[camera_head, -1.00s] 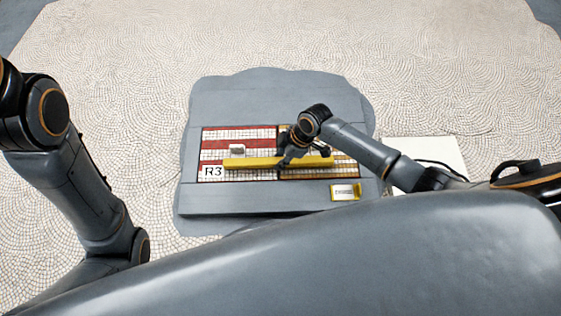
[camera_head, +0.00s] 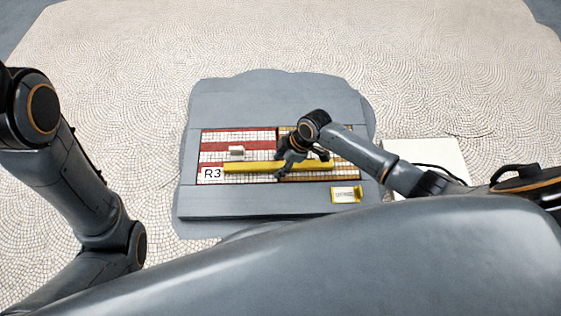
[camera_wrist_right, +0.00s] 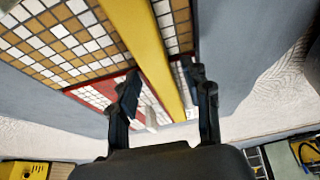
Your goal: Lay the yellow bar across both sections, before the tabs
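The yellow bar (camera_head: 246,167) lies across the red-and-white section (camera_head: 225,145) and the orange-and-white section (camera_head: 345,145), along their near part. A small grey-white tab (camera_head: 237,152) stands on the left section, just behind the bar. My right gripper (camera_head: 298,163) is over the bar near the seam between the sections and hides part of it. In the right wrist view its fingers (camera_wrist_right: 163,85) are apart, and the bar (camera_wrist_right: 150,45) runs through the gap seen between them without visible finger contact. Any tab on the right section is hidden. My left gripper is out of view.
A white label marked R3 (camera_head: 212,173) is at the left section's near-left corner. A yellow holder with a pale label (camera_head: 346,194) sits at the grey board's near right. A white sheet (camera_head: 440,155) lies to the right, under my right arm. The board's back strip is clear.

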